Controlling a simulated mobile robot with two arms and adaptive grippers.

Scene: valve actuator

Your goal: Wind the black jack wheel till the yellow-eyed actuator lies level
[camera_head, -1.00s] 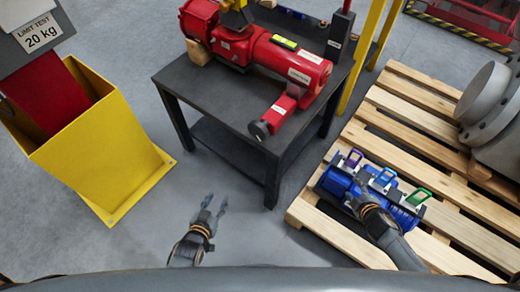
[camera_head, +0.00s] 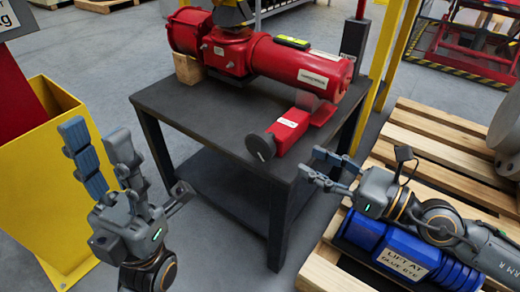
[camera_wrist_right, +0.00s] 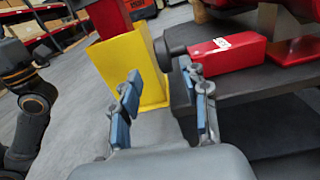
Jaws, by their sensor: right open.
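The wheel also shows in the right wrist view (camera_wrist_right: 168,50), beyond my fingers. My right gripper (camera_head: 322,168) is open and empty, right of the wheel and apart from it. My left gripper (camera_head: 98,142) is open and empty, left of the table.
A blue unit (camera_head: 400,255) labelled "LIFT AT BLUE EYE" lies on the wooden pallet (camera_head: 425,165), partly behind my right arm. A yellow bin (camera_head: 60,200) stands left. Yellow posts (camera_head: 392,55) rise behind the table's right side.

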